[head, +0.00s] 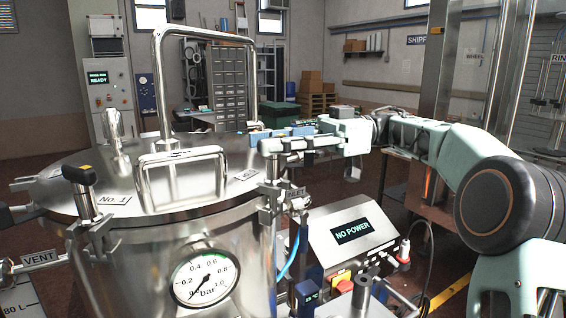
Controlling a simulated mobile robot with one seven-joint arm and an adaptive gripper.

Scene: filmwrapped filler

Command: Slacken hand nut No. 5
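A steel pressure vessel has a round lid (75,180) with clamps at its rim. My gripper (280,140) reaches in from the right, level, over the lid's right rim. Its pale near finger and a blue part behind it show side by side; the gap between them is not clear. Beneath and beside the fingers stands a metal clamp fitting (270,195), with its top hidden by the gripper. A small tag (245,175) on the lid beside it is too small to read. Whether the fingers touch a hand nut cannot be told. A black-topped hand nut (82,178) stands by the "No. 1" tag (117,198).
A tall bent steel handle (160,85) and a lower one (182,165) rise from the lid, left of my gripper. A pressure gauge (205,280) is on the vessel front. A "NO POWER" control box (350,235) sits below my arm, with a blue hose (290,258) nearby.

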